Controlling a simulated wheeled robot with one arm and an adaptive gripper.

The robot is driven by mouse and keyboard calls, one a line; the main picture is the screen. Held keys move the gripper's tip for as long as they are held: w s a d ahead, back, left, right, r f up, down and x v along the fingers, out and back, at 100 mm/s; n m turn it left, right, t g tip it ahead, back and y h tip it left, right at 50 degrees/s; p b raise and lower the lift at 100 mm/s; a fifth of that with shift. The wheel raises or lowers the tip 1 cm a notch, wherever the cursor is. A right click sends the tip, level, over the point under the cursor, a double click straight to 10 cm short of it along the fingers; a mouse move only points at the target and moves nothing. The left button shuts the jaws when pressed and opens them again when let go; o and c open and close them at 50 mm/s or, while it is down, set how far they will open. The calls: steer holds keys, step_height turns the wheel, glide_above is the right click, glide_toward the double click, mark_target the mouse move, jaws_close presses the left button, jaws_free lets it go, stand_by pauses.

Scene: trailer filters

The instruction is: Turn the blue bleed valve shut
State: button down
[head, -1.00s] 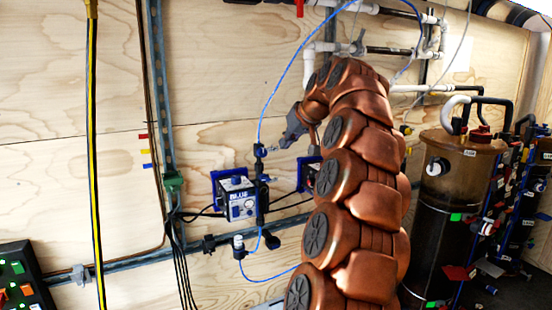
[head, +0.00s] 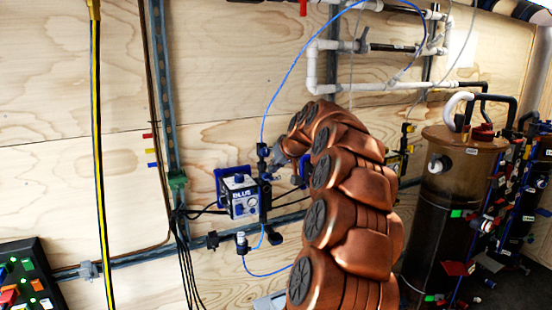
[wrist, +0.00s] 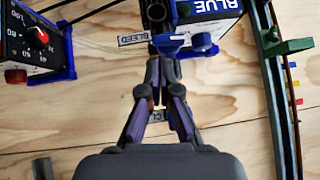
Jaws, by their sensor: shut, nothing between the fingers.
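The blue bleed valve handle (wrist: 168,42) shows in the wrist view on a dark vertical pipe, beside a BLEED label (wrist: 133,39). My gripper (wrist: 161,62) is shut with nothing between its fingers. Its fingertips are right at the near edge of the handle; I cannot tell whether they touch it. In the head view the valve (head: 263,151) sits on the pipe above and right of the box marked BLUE, with a blue tube rising from it. My gripper (head: 277,165) is just right of and below it there, partly hidden by my arm.
The BLUE box (head: 240,197) is beside the pipe; it also shows in the wrist view (wrist: 210,14). A dial box with a red knob (wrist: 38,34) is at the wrist view's left. A green clamp (wrist: 288,46) sits on the rail at right.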

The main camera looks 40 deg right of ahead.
steer(key=shift+a+f, duration=0.1)
steer(key=shift+f, duration=0.5)
